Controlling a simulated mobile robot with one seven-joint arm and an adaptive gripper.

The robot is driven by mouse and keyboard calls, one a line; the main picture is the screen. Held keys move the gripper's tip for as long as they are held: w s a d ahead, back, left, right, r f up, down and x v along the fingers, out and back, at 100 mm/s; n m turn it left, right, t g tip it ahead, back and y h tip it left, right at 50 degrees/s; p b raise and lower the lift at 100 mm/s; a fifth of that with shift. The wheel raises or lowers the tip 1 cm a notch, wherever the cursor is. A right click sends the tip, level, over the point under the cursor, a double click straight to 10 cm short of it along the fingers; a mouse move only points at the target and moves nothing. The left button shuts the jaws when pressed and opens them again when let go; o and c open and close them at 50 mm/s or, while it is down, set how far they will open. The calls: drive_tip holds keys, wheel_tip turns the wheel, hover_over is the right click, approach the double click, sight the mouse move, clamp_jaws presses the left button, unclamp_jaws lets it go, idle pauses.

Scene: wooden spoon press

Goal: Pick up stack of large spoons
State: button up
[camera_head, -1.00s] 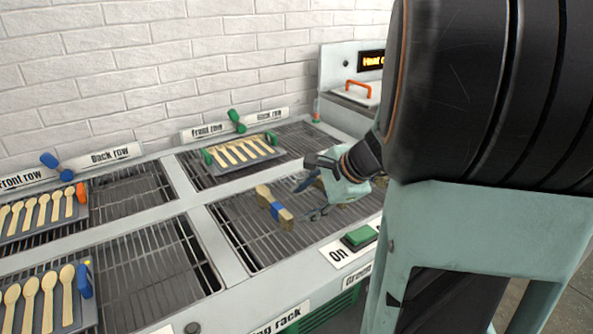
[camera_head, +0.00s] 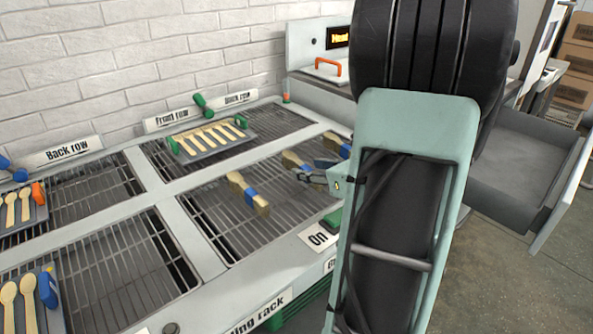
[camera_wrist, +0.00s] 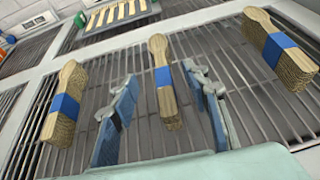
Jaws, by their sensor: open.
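Three stacks of wooden spoons, each wrapped in a blue band, lie on the front right rack. In the wrist view they are a left stack (camera_wrist: 66,104), a middle stack (camera_wrist: 166,97) and a right stack (camera_wrist: 281,52). In the head view one stack (camera_head: 247,193) lies in front, with the others near my gripper (camera_head: 314,172), partly hidden by it. My gripper (camera_wrist: 163,92) is open in the wrist view, with a blue-padded finger on each side of the middle stack and visible gaps. I cannot tell which stack holds the large spoons.
A tray of spoons (camera_head: 209,144) with green handles sits on the rack behind. More spoon trays lie at the left, one with a blue clip (camera_head: 47,288). A green button (camera_head: 333,217) is at the front edge. A grey drawer (camera_head: 511,176) stands open at right.

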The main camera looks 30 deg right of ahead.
sight(298, 166)
drive_tip(key=b+x, duration=0.1)
drive_tip(key=x, duration=0.5)
drive_tip(key=shift+w+d+f, duration=0.15)
drive_tip(key=shift+w+f, duration=0.05)
drive_tip(key=shift+w, duration=0.1)
clamp_jaws()
drive_tip(key=shift+r, duration=0.15)
